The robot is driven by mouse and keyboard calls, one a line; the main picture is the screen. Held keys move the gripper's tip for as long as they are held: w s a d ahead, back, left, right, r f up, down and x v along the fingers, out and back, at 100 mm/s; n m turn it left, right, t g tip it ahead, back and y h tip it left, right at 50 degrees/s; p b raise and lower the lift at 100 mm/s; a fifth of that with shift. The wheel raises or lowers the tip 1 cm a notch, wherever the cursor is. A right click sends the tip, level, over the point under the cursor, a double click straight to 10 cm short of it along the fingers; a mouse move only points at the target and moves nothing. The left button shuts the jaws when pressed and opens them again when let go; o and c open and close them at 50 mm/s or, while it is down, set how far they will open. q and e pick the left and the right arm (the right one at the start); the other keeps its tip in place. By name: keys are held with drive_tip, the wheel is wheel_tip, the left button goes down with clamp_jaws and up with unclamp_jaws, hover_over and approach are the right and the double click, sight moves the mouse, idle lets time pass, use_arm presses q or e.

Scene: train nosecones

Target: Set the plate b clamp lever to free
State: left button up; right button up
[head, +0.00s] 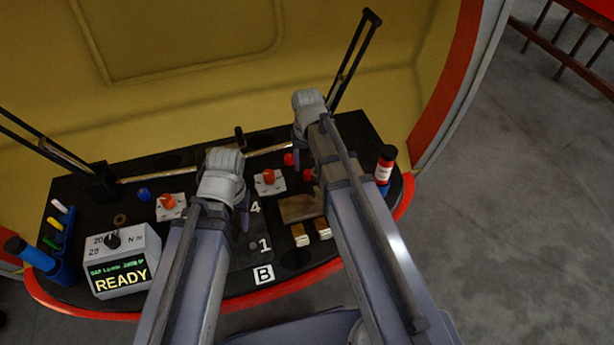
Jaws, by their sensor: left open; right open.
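A white tag with the letter B (263,275) lies at the front of a black work surface (292,262). An orange-red knob (268,176) on a white base stands behind the numbers, and a similar knob (168,202) stands further left. I cannot tell which of them, if either, is the plate b clamp lever. My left gripper (243,214) is open over the plate's left part, mostly hidden by its own wrist. My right gripper (299,150) is open near the back, right of the middle knob. I see neither gripper holding anything.
A torque box (122,260) reading READY stands front left, beside a blue rack (60,240) with coloured pens. A wooden block (298,208) lies partly behind my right arm. Black struts rise at both back corners.

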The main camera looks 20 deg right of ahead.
sight(307, 172)
use_arm(q)
wheel_tip(307, 172, down, 5)
drive_tip(key=b, duration=0.3)
drive_tip(key=shift+r+b, duration=0.15)
drive_tip(key=shift+b, duration=0.2)
use_arm(e)
wheel_tip(307, 172, down, 5)
drive_tip(key=shift+r, duration=0.1)
clamp_jaws()
idle(0.7)
